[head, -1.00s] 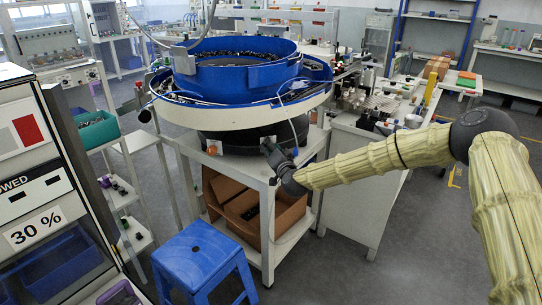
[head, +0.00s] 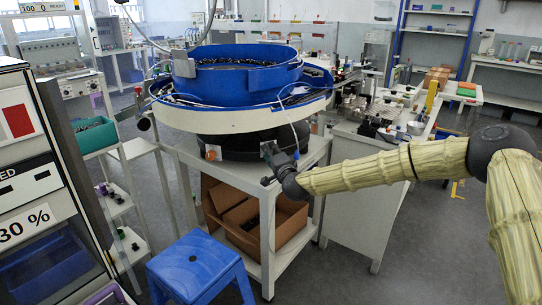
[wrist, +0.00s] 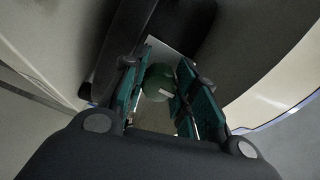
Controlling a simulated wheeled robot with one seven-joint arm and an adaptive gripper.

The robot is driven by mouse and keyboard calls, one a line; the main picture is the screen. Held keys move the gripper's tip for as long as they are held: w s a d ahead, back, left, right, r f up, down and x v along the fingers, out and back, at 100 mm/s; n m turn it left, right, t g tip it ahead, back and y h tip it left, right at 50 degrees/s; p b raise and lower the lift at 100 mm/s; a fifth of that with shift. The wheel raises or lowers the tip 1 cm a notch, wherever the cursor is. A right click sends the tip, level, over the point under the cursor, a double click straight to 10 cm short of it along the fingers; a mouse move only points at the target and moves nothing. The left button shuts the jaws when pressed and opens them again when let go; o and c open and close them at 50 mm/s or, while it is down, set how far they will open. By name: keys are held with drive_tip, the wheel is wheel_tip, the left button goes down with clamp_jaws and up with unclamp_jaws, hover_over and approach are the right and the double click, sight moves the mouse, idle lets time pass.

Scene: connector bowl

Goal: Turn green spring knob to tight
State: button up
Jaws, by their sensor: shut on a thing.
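The green knob (wrist: 158,82) shows in the wrist view, round and dark green with a small pale mark on its face. It sits between the two teal-padded fingers of my gripper (wrist: 160,95), which are shut on it. In the head view my gripper (head: 272,155) is at the base of the blue feeder bowl (head: 240,75), against its dark underside. The knob is hidden there behind my gripper. I cannot tell from these frames how far the knob is turned.
The bowl stands on a white-framed stand (head: 265,215) with open cardboard boxes (head: 250,218) on its lower shelf. A blue stool (head: 195,265) stands in front at the lower left. A white bench (head: 365,190) with small parts is at the right.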

idle(0.3)
drive_tip(key=o, duration=1)
drive_tip(key=v, duration=1.2)
